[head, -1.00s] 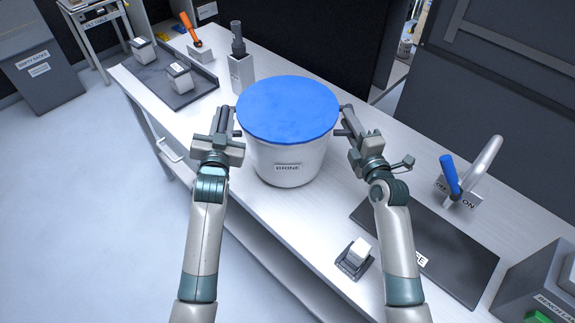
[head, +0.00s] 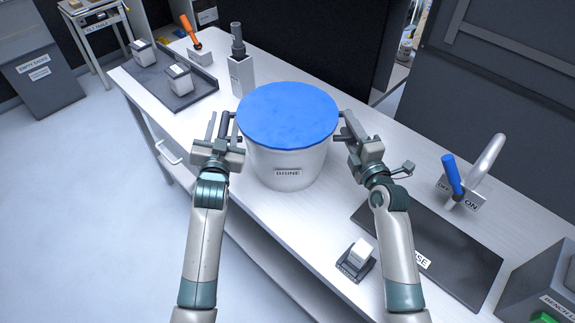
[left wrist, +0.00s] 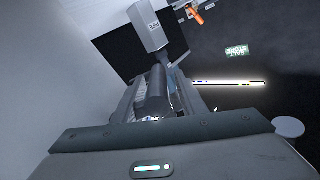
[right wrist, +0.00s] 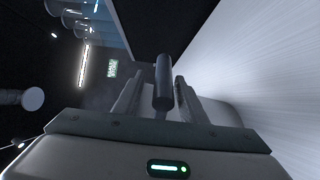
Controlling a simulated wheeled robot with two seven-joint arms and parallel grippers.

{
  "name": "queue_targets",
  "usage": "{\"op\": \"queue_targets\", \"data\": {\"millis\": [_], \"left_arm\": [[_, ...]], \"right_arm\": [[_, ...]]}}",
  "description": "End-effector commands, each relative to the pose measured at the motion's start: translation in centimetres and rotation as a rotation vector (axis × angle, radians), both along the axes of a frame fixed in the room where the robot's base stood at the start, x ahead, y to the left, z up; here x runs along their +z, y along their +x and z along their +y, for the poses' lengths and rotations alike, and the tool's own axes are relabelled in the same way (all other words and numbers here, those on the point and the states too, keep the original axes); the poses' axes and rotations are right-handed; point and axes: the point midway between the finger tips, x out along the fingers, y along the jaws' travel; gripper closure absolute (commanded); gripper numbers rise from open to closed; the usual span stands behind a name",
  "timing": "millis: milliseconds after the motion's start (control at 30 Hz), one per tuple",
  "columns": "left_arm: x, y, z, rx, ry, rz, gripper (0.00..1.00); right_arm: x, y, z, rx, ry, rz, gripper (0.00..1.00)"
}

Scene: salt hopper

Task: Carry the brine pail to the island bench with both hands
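The brine pail (head: 287,166) is a white tub with a blue lid and a BRINE label. It stands upright on the long pale bench (head: 270,211). My left gripper (head: 219,120) is at the pail's left side, and my right gripper (head: 347,128) is at its right side. In the left wrist view a dark handle bar (left wrist: 156,92) lies between the spread fingers. In the right wrist view the other bar (right wrist: 163,85) lies between the fingers, with a gap on one side. Both grippers look open around the bars. The pail hides its own far side.
A dark tray (head: 190,99) with white blocks is at the far left. A dark mat (head: 452,262), a tap with a blue lever (head: 452,176) and a small block on a stand (head: 357,256) are at the right.

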Motion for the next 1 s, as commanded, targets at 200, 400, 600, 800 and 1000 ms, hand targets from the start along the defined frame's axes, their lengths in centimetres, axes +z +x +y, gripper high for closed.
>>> {"op": "queue_targets", "data": {"millis": [200,400,600,800,1000], "left_arm": [[-0.1,-1.1,-0.1,-0.001,0.0,0.001,0.62],[-0.1,-3.7,-0.2,-0.001,-0.001,0.001,0.62],[-0.1,-7.3,-0.4,0.0,-0.001,0.001,0.62],[0.1,-10.3,-0.6,0.0,-0.001,-0.001,0.62],[0.1,-11.9,-0.7,0.0,0.0,-0.001,0.62]], "right_arm": [[0.0,0.0,0.0,0.0,0.0,0.0,0.62],[0.0,0.0,0.0,0.0,0.0,0.0,0.62],[0.0,0.0,0.0,0.0,0.0,0.0,0.62],[0.0,0.0,0.0,0.0,0.0,0.0,0.62],[0.0,0.0,0.0,0.0,0.0,0.0,0.62]]}}
